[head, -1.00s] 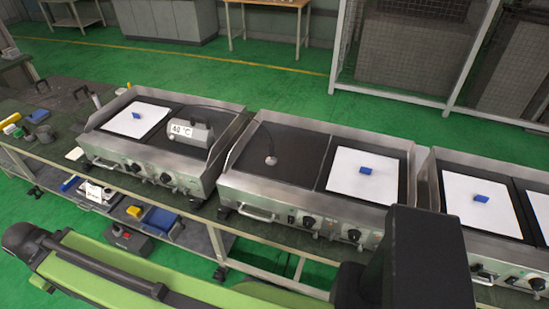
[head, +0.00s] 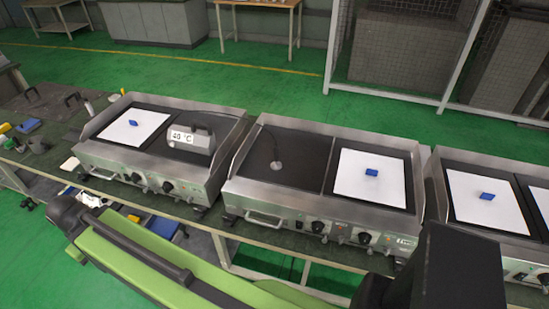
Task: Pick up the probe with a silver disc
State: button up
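The probe with a silver disc (head: 276,165) lies on the dark left plate of the middle griddle (head: 262,201). A thin dark cable rises from the disc toward the back left edge of that griddle. A grey meter (head: 190,138) reading about 46 °C stands on the right plate of the left griddle (head: 150,172). My green and black arm crosses the bottom of the head view, in front of the bench and apart from the probe. My gripper's fingers cannot be made out.
White sheets with small blue blocks lie on the left griddle (head: 129,128), the middle griddle (head: 371,177) and the right griddle (head: 487,199). Raised steel rims edge the griddles. Loose items lie at the bench's left end. Green floor and a wire cage are behind.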

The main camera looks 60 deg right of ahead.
aim_at(276, 166)
jog(key=i, duration=0.85)
jog(key=u, duration=0.05)
